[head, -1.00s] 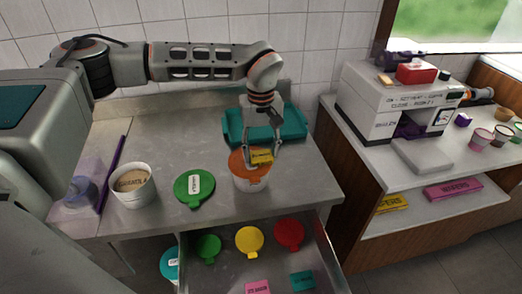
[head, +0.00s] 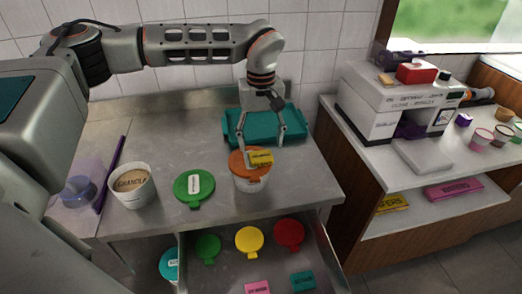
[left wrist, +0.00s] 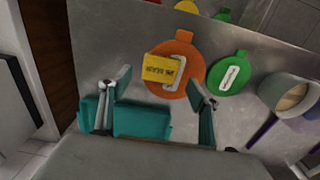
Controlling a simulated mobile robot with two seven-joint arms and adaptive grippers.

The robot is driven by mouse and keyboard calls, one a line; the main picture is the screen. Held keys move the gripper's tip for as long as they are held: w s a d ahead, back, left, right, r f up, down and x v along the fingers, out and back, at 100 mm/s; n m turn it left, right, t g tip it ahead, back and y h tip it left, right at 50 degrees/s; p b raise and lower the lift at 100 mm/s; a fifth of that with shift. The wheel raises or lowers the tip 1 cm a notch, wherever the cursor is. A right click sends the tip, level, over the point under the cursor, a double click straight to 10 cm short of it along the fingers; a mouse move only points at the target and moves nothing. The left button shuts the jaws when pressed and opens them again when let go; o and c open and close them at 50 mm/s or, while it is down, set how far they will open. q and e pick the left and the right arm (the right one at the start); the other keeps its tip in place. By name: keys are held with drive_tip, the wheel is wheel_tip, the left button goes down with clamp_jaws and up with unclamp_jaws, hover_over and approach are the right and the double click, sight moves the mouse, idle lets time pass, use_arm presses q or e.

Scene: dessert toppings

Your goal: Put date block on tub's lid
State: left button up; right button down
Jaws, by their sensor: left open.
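The yellow block (head: 260,158), which I take as the date block, has dark lettering too small to read. The fingers also show in the left wrist view (left wrist: 160,84), clear of the block. My right gripper is not in view.
A green lid (head: 195,186) and a granola tub (head: 132,186) stand left of the orange-lidded tub. A teal tray (head: 292,131) is behind. An open drawer (head: 225,278) in front holds several coloured lids and blocks. A white machine (head: 395,108) stands on the right counter.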

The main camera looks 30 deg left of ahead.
sight(261, 156)
use_arm(q)
wheel_tip(261, 156, up, 8)
drive_tip(key=shift+s+f, duration=0.1)
idle(0.7)
